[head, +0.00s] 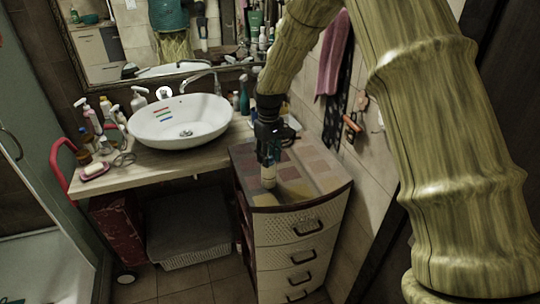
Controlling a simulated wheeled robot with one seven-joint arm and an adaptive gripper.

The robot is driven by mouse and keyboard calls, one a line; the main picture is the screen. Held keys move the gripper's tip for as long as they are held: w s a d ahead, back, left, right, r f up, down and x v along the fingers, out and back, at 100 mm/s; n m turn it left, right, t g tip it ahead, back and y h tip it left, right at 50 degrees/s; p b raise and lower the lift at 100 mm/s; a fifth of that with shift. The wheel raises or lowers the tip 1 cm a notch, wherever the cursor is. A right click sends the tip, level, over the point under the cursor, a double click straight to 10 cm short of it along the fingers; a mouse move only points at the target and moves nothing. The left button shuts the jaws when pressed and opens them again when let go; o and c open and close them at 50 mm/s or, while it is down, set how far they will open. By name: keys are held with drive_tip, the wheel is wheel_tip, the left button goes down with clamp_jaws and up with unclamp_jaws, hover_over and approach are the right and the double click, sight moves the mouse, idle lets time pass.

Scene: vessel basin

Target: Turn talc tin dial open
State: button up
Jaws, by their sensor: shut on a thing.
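The talc tin (268,174) is a small pale cylinder standing upright on the chequered top of the drawer cabinet. My gripper (268,156) points down over it from above, its dark fingers at the tin's upper end and shut on it. The dial is hidden by the fingers, so I cannot tell how far it is turned. My arm comes in from the right side of the picture and bends down to the tin.
The drawer cabinet (325,178) has clear room around the tin. A white vessel basin (205,108) stands on the wooden counter at the left, with several bottles near it. A tiled wall with hanging towels (332,55) is close on the right.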

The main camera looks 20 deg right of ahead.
drive_tip(key=o, duration=1)
drive_tip(key=shift+f, duration=0.1)
drive_tip(key=shift+o, duration=0.2)
wheel_tip(320, 180, up, 12)
